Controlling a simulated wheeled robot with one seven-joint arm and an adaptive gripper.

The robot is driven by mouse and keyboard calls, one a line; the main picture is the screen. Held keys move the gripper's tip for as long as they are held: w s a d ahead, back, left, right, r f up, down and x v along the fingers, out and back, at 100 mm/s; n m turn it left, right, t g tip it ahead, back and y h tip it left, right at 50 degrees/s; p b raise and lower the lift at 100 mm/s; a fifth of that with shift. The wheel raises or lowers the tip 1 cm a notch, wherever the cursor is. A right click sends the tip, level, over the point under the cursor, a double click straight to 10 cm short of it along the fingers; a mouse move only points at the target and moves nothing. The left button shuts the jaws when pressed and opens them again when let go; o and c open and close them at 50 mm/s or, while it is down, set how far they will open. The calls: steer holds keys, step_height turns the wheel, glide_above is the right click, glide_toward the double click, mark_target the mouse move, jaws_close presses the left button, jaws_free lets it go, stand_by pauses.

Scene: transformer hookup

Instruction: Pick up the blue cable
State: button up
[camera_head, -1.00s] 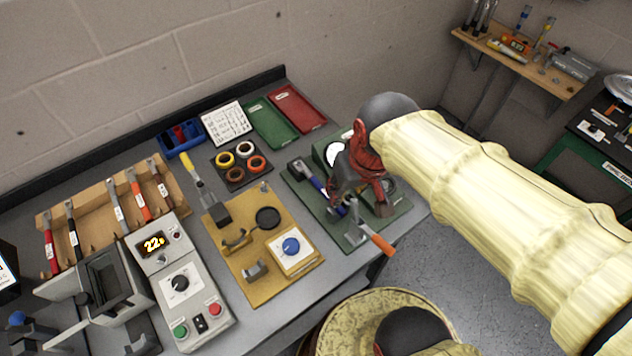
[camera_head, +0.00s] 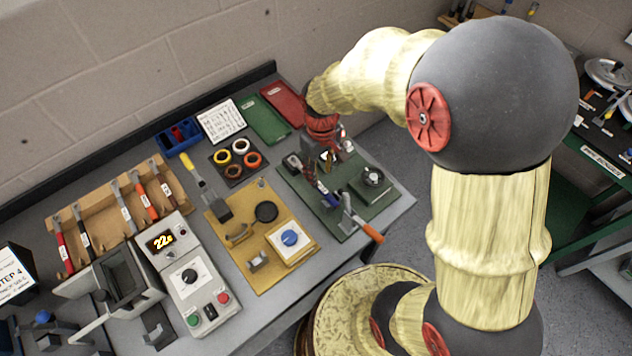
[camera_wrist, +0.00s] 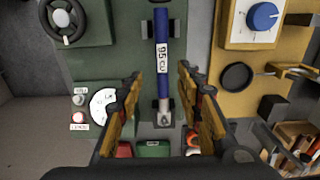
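The blue cable (camera_wrist: 162,60) carries a white "95 cu" label and has a silver lug at its near end in the wrist view. It lies along supports on the green board (camera_wrist: 88,65). My gripper (camera_wrist: 160,78) is open, with one finger on each side of the cable's lug end in that view. The fingers look apart from the cable; I cannot tell the height between them. In the head view, my gripper (camera_head: 324,160) is above the far part of the green board, and the cable (camera_head: 322,190) is partly hidden by it.
A clamp with an orange handle (camera_head: 361,227) stands at the board's front. A tan board (camera_head: 245,245) with a blue knob is to the left. A wooden rack (camera_head: 95,205) holds several tools or cables. Green (camera_head: 268,120) and red (camera_head: 284,103) trays lie behind.

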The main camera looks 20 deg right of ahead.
mark_target(320, 185)
steer(key=f, duration=0.2)
steer(key=f+b, duration=0.1)
steer(key=f, duration=0.2)
steer(key=shift+s+a+f, duration=0.1)
steer(key=shift+s+f, duration=0.1)
steer(key=shift+f, duration=0.1)
steer(key=c, duration=0.3)
jaws_close()
